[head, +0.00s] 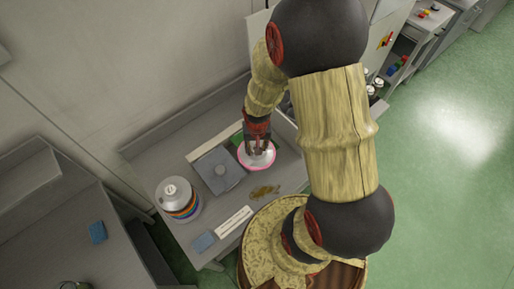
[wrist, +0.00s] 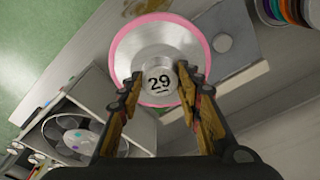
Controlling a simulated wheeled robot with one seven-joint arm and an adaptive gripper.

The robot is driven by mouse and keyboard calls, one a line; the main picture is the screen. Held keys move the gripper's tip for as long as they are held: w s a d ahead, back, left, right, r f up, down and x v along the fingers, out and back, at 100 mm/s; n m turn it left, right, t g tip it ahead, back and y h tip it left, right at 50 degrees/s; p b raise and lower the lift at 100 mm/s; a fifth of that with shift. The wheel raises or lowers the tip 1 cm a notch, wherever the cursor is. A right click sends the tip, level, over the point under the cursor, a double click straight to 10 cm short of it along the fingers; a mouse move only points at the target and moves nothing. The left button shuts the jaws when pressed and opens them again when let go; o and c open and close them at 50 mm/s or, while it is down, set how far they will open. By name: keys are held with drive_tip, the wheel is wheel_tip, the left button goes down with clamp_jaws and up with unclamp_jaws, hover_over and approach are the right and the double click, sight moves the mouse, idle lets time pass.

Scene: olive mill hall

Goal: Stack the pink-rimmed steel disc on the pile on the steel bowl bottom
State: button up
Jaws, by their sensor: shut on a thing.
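The pink-rimmed steel disc (wrist: 150,48) fills the upper middle of the wrist view, with a central knob marked 29. It also shows in the head view (head: 263,162). My gripper (wrist: 158,78) has its two fingers on either side of the knob and is shut on it; it also shows in the head view (head: 257,146). I cannot tell whether the disc touches the bench. The pile (head: 180,205) of discs with coloured rims stands at the left of the bench, topped by a silver piece with a knob. Its coloured edges show at the wrist view's top right (wrist: 285,12). The bowl bottom beneath is not clearly seen.
A grey square plate (head: 219,171) lies between disc and pile. A box with a round fan-like part (wrist: 75,138) is left in the wrist view.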

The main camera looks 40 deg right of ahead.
drive_tip(key=w+a, duration=0.3)
drive_tip(key=a, duration=0.8)
drive_tip(key=w+a+b, duration=0.1)
drive_tip(key=w+a, duration=0.2)
drive_tip(key=a, duration=0.9)
drive_tip(key=w+a+b, duration=0.1)
drive_tip(key=w+a, duration=0.1)
drive_tip(key=a, duration=1)
drive_tip(key=shift+w+a, duration=0.15)
drive_tip(key=shift+w, duration=0.25)
drive_tip(key=shift+f+b, duration=0.3)
drive_tip(key=shift+b, duration=0.15)
